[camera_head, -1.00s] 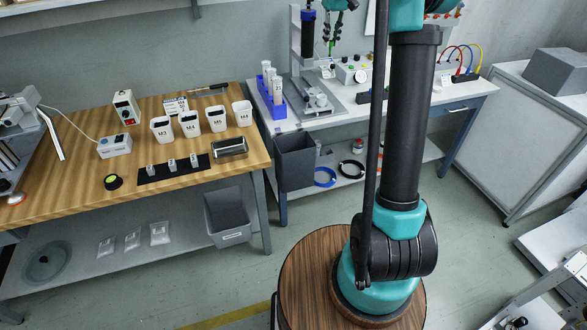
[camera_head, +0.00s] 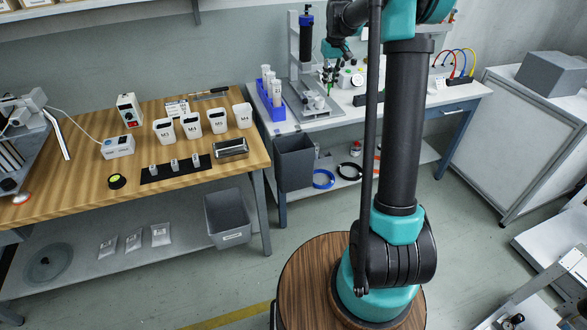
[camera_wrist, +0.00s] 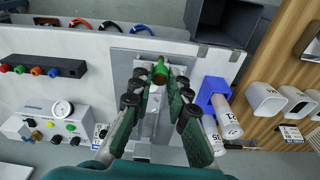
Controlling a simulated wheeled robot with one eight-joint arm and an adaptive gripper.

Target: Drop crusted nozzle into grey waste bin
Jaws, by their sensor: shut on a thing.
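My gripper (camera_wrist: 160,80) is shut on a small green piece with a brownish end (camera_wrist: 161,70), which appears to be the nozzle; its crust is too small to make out. A dark grey open bin (camera_head: 295,163) hangs at the front left of that bench, below and left of my gripper. It also shows at the top of the wrist view (camera_wrist: 222,22). Its inside bottom is hidden.
A second grey bin (camera_head: 227,217) with a label sits on the lower shelf under the wooden bench (camera_head: 80,165). A blue rack of white tubes (camera_head: 270,98) stands between my gripper and the wooden bench. White cups (camera_head: 191,125) stand beyond it.

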